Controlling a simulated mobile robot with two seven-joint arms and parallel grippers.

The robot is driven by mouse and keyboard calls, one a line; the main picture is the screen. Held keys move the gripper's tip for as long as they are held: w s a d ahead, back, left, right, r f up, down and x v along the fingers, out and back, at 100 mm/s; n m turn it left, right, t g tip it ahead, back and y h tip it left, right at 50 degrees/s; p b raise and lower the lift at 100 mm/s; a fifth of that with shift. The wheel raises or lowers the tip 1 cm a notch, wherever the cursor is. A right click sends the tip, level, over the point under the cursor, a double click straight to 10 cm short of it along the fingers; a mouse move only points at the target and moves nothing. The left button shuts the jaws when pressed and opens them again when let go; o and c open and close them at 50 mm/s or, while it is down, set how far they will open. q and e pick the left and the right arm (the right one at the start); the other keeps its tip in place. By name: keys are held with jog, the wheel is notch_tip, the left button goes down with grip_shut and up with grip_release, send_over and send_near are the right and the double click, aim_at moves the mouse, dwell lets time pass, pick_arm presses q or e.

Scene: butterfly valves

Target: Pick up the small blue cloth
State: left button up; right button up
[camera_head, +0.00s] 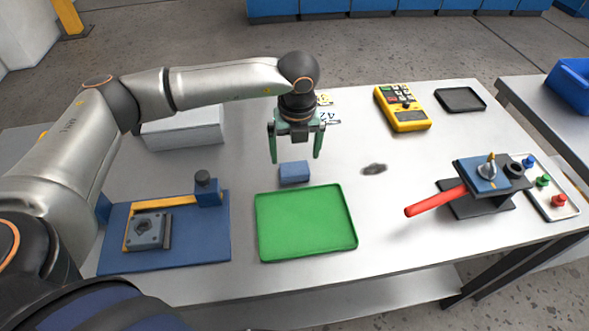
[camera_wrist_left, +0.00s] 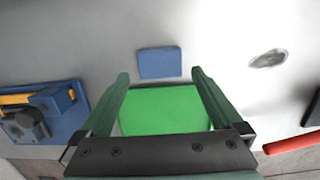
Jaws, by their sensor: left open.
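The small blue cloth (camera_head: 294,173) is a folded, block-like piece lying on the grey table just behind the green tray (camera_head: 305,222). My left gripper (camera_head: 296,160) points down above the table, with its green fingers spread and nothing between them. In the head view the cloth shows just below and in front of the fingertips. In the left wrist view the cloth (camera_wrist_left: 159,63) lies flat beyond the fingertips, roughly centred between them, and the gripper (camera_wrist_left: 160,75) is apart from it. My right gripper is not in view.
A blue fixture board (camera_head: 180,250) lies left of the tray. A valve with a red handle (camera_head: 436,201) stands on the right. A dark smudge (camera_head: 374,168) marks the table right of the cloth. A yellow meter (camera_head: 402,108) and a white box (camera_head: 185,130) are farther back.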

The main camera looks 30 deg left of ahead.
aim_at(294, 169)
pick_arm(q)
notch_tip(294, 169, down, 5)
jog(key=shift+a+r+p, duration=0.1)
jog(key=shift+a+p, duration=0.05)
jog(key=shift+p, duration=0.3)
jog(key=shift+w+f, duration=0.1)
jog(key=shift+f, duration=0.5)
jog(key=c, duration=1.1)
jog(key=shift+o, duration=0.2)
jog(key=shift+r, duration=0.15)
jog(key=shift+r, duration=0.65)
jog(key=s+d+r+b, duration=0.2)
jog(key=s+d+r, duration=0.6)
jog(key=s+r, duration=0.3)
jog(key=shift+d+r+b, duration=0.25)
jog(key=shift+b, duration=0.1)
